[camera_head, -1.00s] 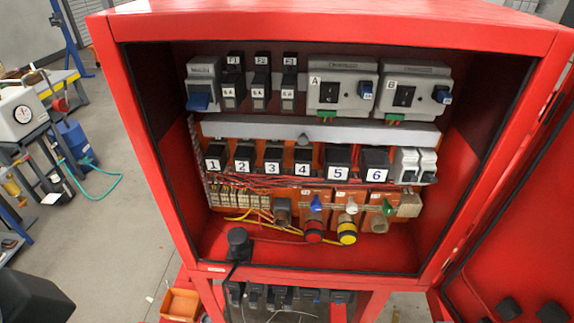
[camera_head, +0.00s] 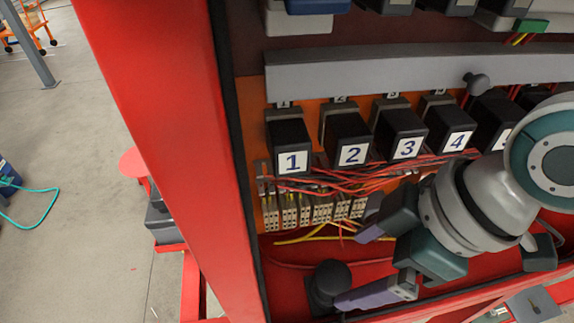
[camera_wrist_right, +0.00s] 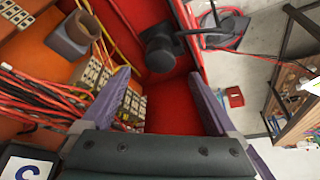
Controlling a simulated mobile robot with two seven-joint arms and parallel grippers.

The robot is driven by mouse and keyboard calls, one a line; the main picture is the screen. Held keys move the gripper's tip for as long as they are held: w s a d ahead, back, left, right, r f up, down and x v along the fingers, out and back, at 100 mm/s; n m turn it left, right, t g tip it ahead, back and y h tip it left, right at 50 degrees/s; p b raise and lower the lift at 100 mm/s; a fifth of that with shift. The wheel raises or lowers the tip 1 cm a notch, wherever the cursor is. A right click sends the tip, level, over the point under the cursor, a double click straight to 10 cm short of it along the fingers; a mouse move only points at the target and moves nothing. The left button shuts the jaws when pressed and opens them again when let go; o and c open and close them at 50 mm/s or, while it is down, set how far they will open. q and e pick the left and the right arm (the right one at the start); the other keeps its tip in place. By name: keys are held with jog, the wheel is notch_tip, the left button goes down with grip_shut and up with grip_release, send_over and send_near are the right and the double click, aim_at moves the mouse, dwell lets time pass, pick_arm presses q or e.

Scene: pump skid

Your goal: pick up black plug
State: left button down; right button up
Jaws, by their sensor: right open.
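The black plug (camera_head: 330,280) stands on the red floor of the cabinet, near its left front corner, with a round knob top. It also shows in the right wrist view (camera_wrist_right: 160,52), ahead of the fingertips and roughly between their lines. My right gripper (camera_head: 352,269) reaches in from the right with its two purple-grey fingers spread and nothing between them. In the head view the lower fingertip is close to the plug's base; I cannot tell whether they touch. My left gripper is in neither view.
Black numbered relays (camera_head: 348,140) and red wires (camera_head: 350,180) sit above the gripper. Terminal blocks (camera_head: 305,210) and yellow wires (camera_head: 310,236) are just behind it. The red cabinet post (camera_head: 165,130) stands left of the plug.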

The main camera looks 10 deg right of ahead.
aim_at(335, 276)
jog(key=shift+a+f, duration=0.2)
jog(key=shift+f, duration=0.8)
jog(key=shift+x, duration=2.6)
jog(key=shift+w, duration=0.15)
jog(key=shift+r, duration=0.1)
grip_shut()
